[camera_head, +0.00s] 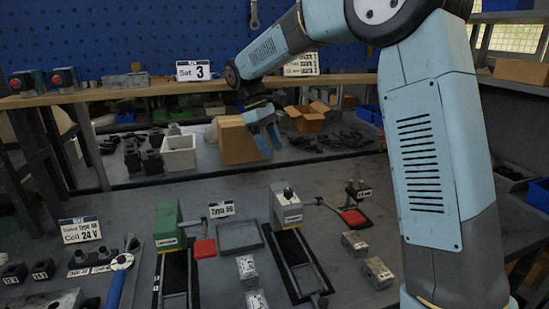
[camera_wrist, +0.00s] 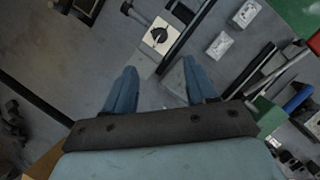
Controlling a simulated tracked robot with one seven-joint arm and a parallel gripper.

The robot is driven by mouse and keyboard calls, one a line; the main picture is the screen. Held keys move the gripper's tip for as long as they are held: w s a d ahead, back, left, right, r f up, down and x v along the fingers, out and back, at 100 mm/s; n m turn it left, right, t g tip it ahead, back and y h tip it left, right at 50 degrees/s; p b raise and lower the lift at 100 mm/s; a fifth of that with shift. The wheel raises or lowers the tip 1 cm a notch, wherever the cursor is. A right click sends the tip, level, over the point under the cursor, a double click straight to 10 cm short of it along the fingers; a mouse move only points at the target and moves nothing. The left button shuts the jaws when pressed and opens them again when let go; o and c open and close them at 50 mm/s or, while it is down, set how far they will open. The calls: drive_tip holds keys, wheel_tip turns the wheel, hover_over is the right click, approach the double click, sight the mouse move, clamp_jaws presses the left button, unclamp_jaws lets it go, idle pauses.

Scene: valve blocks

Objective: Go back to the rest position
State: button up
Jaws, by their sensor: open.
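My gripper (camera_head: 266,141) hangs at the end of my blue arm above the rear part of the grey bench in the head view, in front of a brown cardboard box. In the wrist view my gripper (camera_wrist: 160,88) shows two blue fingers spread apart with only bare bench between them. It is open and empty. A white-topped block with a black knob (camera_wrist: 159,35) lies beyond the fingertips in the wrist view, apart from them. In the head view a white block with a dark knob (camera_head: 286,205) stands on a black rail fixture.
A green block (camera_head: 168,222) stands on another rail fixture, with a red pad (camera_head: 204,249) beside it. Several metal blocks (camera_head: 355,243) lie on the bench. A white bin (camera_head: 179,153) and cardboard box (camera_head: 236,142) stand behind. A wooden shelf (camera_head: 130,93) runs along the back.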

drive_tip(key=shift+a+r, duration=0.1)
drive_tip(key=shift+r, duration=0.2)
drive_tip(key=s+d+r+m+t+y, duration=0.1)
drive_tip(key=s+d+r+m+t, duration=0.15)
drive_tip(key=s+d, duration=0.45)
drive_tip(key=s+d+r+m+t+y, duration=0.1)
drive_tip(key=s+d+r+m, duration=0.3)
drive_tip(key=s+d, duration=0.3)
drive_tip(key=s+d+f+m+t+y, duration=0.1)
drive_tip(key=s+d+m+t, duration=0.1)
drive_tip(key=s+d, duration=0.3)
drive_tip(key=s+d+f+m+t+y, duration=0.1)
drive_tip(key=s+d+m, duration=0.3)
drive_tip(key=s, duration=0.5)
drive_tip(key=shift+s+d+f+t, duration=0.35)
drive_tip(key=shift+f+t, duration=0.3)
drive_tip(key=shift+f, duration=0.05)
